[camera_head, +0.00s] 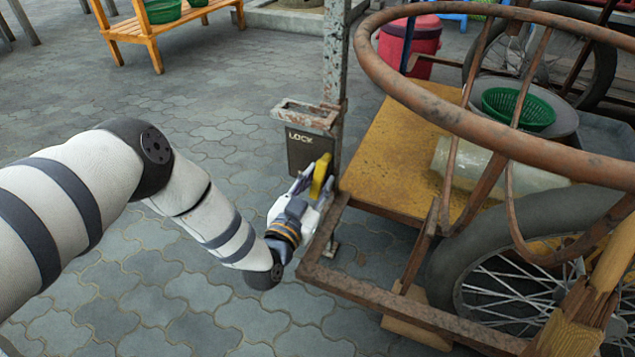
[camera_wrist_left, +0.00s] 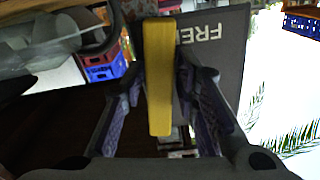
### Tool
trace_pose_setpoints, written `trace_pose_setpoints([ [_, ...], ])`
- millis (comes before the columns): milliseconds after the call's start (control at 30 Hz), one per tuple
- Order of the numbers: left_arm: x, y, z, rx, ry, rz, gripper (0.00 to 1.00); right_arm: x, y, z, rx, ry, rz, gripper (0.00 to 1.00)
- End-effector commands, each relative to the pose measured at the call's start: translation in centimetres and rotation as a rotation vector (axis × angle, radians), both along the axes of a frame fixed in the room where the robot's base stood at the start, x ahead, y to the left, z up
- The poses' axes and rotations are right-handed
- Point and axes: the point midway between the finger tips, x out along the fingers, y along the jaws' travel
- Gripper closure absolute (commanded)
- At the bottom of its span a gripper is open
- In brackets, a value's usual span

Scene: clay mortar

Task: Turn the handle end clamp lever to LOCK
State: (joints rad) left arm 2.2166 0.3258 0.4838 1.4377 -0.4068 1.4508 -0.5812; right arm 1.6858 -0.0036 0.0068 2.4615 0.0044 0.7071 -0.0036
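The yellow clamp lever (camera_head: 320,176) sits at the lower right of a dark box marked LOCK (camera_head: 306,150), low on a rusty post. In the left wrist view the lever (camera_wrist_left: 159,75) stands upright in the middle, in front of a grey plate lettered FREE (camera_wrist_left: 215,50), and hides part of that word. My left gripper (camera_head: 313,187) reaches in from the lower left with one finger on each side of the lever. In the wrist view both fingers close in against its sides; the exact contact is hard to see. My right gripper is not in view.
A rusty cart frame (camera_head: 420,318) passes just right of and below my left gripper. A yellow cart bed (camera_head: 400,150), a large rusty hoop (camera_head: 440,110) and a spoked wheel (camera_head: 520,270) fill the right side. Paved floor (camera_head: 215,110) lies open on the left.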

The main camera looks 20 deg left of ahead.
Motion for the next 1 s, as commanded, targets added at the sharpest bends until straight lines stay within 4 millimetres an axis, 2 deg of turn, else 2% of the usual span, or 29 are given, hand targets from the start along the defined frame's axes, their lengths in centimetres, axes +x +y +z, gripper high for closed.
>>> trace_pose_setpoints([
  [33,0.0,0.0,0.0,0.0,0.0,0.0,0.91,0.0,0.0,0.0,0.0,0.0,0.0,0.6],
  [67,0.0,0.0,0.0,0.0,0.0,0.0,0.98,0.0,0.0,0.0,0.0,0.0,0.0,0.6],
  [100,0.0,0.0,0.0,0.0,0.0,0.0,1.0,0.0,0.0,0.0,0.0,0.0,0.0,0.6],
  [567,0.0,0.3,0.2,0.067,-0.003,-0.001,1.0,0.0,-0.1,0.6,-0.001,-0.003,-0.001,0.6],
  [1000,0.0,1.9,1.3,0.431,-0.018,-0.001,1.0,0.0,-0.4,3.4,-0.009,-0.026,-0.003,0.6],
])
